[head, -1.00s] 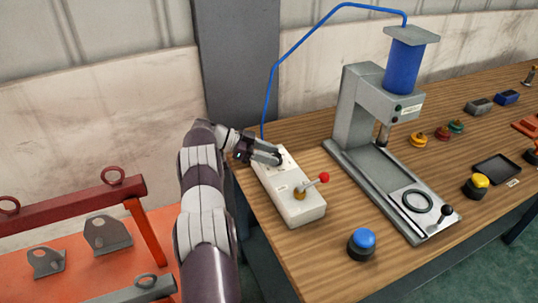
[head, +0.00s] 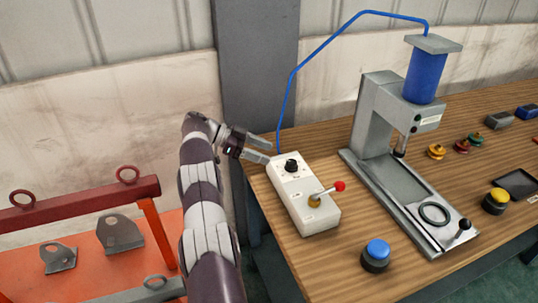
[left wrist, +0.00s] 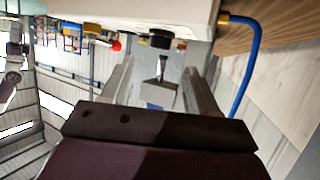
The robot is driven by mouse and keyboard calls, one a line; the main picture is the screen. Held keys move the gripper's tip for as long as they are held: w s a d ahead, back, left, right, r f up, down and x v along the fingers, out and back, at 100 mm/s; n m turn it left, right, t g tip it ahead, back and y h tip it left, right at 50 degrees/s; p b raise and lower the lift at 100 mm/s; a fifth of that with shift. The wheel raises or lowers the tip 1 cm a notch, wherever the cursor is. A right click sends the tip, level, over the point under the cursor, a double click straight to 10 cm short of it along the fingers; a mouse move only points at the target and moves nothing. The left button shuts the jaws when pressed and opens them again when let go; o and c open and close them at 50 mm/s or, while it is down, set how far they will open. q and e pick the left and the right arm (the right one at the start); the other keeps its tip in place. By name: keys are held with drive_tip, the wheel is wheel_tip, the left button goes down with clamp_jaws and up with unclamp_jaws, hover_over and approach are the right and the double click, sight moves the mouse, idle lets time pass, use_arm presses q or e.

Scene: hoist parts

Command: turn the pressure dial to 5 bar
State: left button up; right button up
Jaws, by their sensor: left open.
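The pressure dial is a black round knob (head: 291,166) on the far end of a white control box (head: 303,196) at the left end of the table. The scale marks around it are too small to read. My left gripper (head: 265,151) is open and empty, just behind and left of the knob, apart from it. In the left wrist view the knob (left wrist: 161,38) sticks out from the white box (left wrist: 140,12), ahead of and between my open fingers (left wrist: 161,78). My right gripper is not in view.
A red-tipped lever (head: 339,187) stands on the box near the dial. A blue button (head: 376,252) and a grey press (head: 382,130) with a blue cylinder stand to the right. A blue hose (head: 291,90) rises behind the box. An orange bench with brackets (head: 119,234) is at left.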

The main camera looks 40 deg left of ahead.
use_arm(q)
drive_tip(key=w+d+r+n+t+p, duration=0.1)
drive_tip(key=d+r+n+t+p, duration=0.25)
drive_tip(key=r+p, duration=0.5)
drive_tip(key=d+r+n+t+p, duration=0.3)
drive_tip(key=r+t+p, duration=0.1)
drive_tip(key=r+p, duration=0.45)
drive_tip(key=s+d+f+n+y+p, duration=0.25)
drive_tip(key=s+f+n+y, duration=0.25)
drive_tip(key=f+n+y, duration=0.4)
drive_tip(key=m+g+y+b, duration=0.2)
drive_tip(key=m+g+y, duration=0.1)
drive_tip(key=y, duration=0.1)
approach(289, 164)
drive_tip(key=shift+t, duration=0.25)
drive_tip(key=p+x, duration=0.2)
drive_tip(key=x, duration=0.7)
drive_tip(key=shift+f+p, duration=0.25)
drive_tip(key=shift+p, duration=0.05)
